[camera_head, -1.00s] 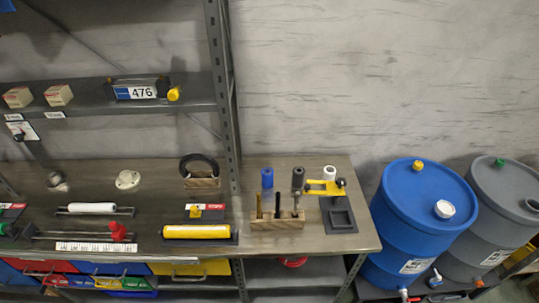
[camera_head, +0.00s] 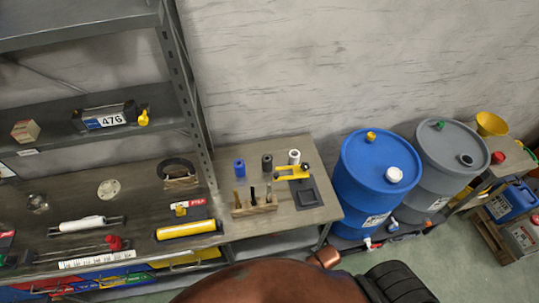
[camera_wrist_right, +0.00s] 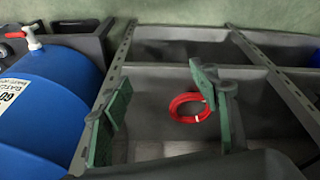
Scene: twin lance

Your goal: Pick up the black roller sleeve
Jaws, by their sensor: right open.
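The black roller sleeve (camera_head: 267,162) stands upright on the right part of the bench in the head view. It is between a blue sleeve (camera_head: 239,166) and a white sleeve (camera_head: 294,157), behind a wooden holder with upright tools. My right gripper (camera_wrist_right: 160,115) shows in the right wrist view with its two green fingers wide apart and nothing between them. That view shows no black sleeve. My left gripper is in neither view, and no gripper shows in the head view.
A wooden tool holder (camera_head: 254,206), a yellow tool (camera_head: 291,173) and a dark square tray (camera_head: 309,201) are near the sleeves. A blue drum (camera_head: 372,180) and grey drum (camera_head: 446,170) stand right of the bench. A red coil (camera_wrist_right: 190,107) lies on a grey shelf.

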